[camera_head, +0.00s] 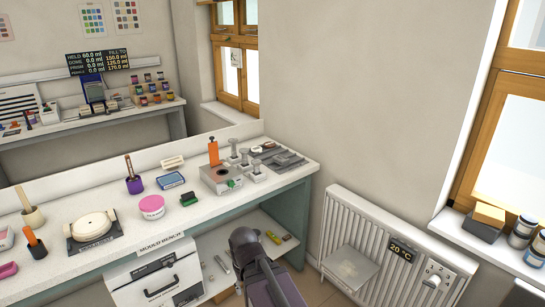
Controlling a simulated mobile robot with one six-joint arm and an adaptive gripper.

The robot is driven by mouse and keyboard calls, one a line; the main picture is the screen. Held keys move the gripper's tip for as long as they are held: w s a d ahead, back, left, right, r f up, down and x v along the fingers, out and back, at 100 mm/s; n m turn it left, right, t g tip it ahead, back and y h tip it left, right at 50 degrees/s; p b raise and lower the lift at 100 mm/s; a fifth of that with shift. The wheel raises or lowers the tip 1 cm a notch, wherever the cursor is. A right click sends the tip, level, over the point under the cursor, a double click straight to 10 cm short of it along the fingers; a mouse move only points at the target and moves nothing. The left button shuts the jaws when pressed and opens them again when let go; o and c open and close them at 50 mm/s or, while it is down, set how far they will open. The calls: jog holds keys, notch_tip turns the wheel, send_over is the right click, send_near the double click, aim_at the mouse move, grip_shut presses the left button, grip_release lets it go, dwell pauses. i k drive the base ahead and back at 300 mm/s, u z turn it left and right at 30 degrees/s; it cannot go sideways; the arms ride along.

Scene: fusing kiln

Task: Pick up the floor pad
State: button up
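No thing is clearly recognisable as a floor pad. A flat, square, pale grey-beige slab (350,267) shows low in front of the white radiator; I cannot tell whether it is the pad, or whether it lies on something or leans. A dark, rounded form with a purple part rises from the bottom edge, just left of the slab; it looks like part of my arm. It hides some of the floor and the low shelf. No gripper fingers can be made out.
The white mould bench (111,213) runs along the left, with jars, tools and a round cream dish (94,226) on it. A low shelf (217,245) below holds small items. The radiator (331,225) and windowsill (487,246) bound the right. Little floor shows between bench and radiator.

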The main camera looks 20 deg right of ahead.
aim_at(278, 158)
jog(key=z, duration=0.2)
jog(key=i, duration=0.8)
jog(key=z, duration=0.6)
jog(key=i, duration=0.8)
jog(key=z, duration=0.45)
